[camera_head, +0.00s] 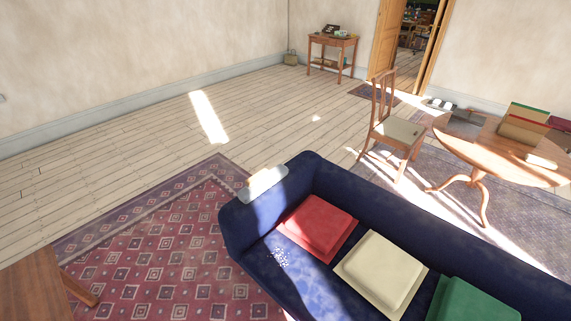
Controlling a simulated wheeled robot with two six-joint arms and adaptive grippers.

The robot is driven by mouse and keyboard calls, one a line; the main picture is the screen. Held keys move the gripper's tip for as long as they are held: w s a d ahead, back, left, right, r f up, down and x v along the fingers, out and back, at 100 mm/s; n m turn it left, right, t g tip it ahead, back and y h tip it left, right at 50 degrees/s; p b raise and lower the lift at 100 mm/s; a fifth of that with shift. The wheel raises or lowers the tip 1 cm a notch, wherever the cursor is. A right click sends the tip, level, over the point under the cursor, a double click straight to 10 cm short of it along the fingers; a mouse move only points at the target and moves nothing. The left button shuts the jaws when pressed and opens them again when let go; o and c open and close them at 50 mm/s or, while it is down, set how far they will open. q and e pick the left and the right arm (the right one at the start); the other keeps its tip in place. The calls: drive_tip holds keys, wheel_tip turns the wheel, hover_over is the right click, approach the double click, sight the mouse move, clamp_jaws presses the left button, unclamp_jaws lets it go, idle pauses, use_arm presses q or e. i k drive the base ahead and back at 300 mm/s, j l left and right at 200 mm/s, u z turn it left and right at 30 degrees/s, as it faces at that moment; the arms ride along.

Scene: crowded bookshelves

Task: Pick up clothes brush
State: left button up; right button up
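I cannot make out a clothes brush for certain. A small dark item (416,132) lies on the seat of the wooden chair (399,129), too small to identify. A pale, roughly oblong thing (263,184) rests on the left arm of the blue sofa (400,220). Several small items (332,30) stand on the wooden side table (333,41) against the far wall; I cannot tell what they are. Neither of my grippers shows in the view.
Red (316,227), cream (381,274) and green cushions lie on the sofa. A round table (500,155) with boxes stands at the right, near an open doorway (412,45). A patterned rug (165,250) and a brown tabletop (30,290) are at lower left. The plank floor (150,140) is mostly clear.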

sight(255, 181)
drive_tip(key=i+j+z, duration=0.25)
drive_tip(key=j+z, duration=0.25)
drive_tip(key=j, duration=0.25)
drive_tip(key=i+j+z, duration=0.1)
drive_tip(key=j+z, duration=0.35)
drive_tip(key=j, duration=0.35)
drive_tip(key=j+z, duration=0.5)
drive_tip(key=j, duration=0.35)
